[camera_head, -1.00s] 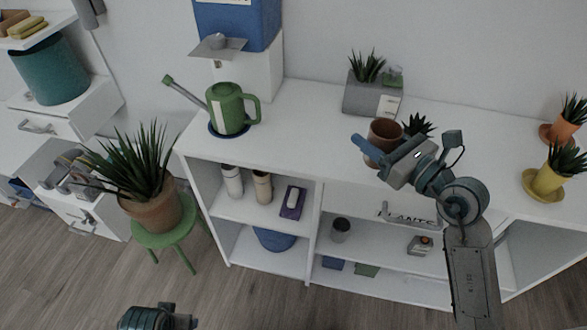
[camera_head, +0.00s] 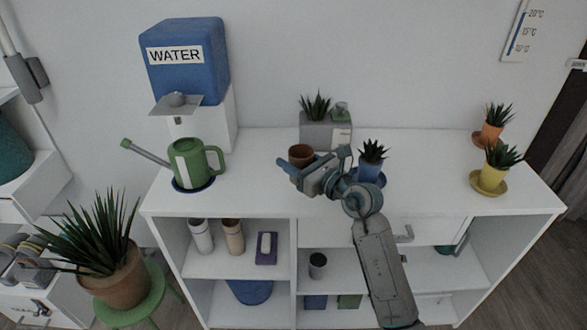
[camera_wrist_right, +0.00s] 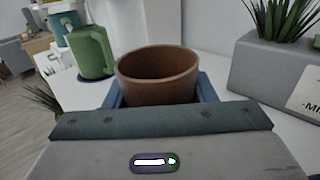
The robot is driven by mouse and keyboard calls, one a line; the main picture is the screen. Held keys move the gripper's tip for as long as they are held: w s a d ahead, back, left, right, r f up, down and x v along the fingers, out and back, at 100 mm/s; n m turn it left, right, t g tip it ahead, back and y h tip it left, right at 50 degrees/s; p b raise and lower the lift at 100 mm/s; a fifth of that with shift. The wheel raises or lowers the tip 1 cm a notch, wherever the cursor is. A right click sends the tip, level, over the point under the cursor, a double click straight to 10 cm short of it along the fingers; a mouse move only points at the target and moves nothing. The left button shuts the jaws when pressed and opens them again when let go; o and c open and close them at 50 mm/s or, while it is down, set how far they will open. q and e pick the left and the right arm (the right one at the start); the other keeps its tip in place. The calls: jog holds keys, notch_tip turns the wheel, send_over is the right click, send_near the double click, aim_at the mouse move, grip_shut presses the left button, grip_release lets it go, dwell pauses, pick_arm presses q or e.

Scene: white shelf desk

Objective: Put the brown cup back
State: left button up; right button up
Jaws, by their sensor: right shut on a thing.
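The brown cup (camera_head: 301,154) is a round terracotta-coloured cup, upright, in front of the grey planter in the head view. In the right wrist view the cup (camera_wrist_right: 158,77) sits between the blue fingers, its open rim facing up. My right gripper (camera_head: 297,172) is shut on the cup. The gripper hides the cup's lower part, so I cannot tell whether its base touches the desk top (camera_head: 420,175). My left gripper is not in view.
A green watering can (camera_head: 188,160) stands on a blue saucer to the left. The grey planter (camera_head: 315,132) is behind the cup. A blue potted plant (camera_head: 369,171) is close right of my gripper. A yellow pot (camera_head: 490,179) is farther right, with clear desk between.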

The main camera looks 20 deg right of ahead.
jog(key=shift+w, duration=0.35)
jog(key=f, duration=0.3)
jog(key=shift+w+b, duration=0.3)
jog(key=shift+w, duration=0.1)
jog(key=shift+f, duration=0.35)
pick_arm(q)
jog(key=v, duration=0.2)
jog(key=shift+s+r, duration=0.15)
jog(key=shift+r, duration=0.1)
pick_arm(e)
jog(key=o, duration=1.1)
jog(key=shift+f, duration=0.1)
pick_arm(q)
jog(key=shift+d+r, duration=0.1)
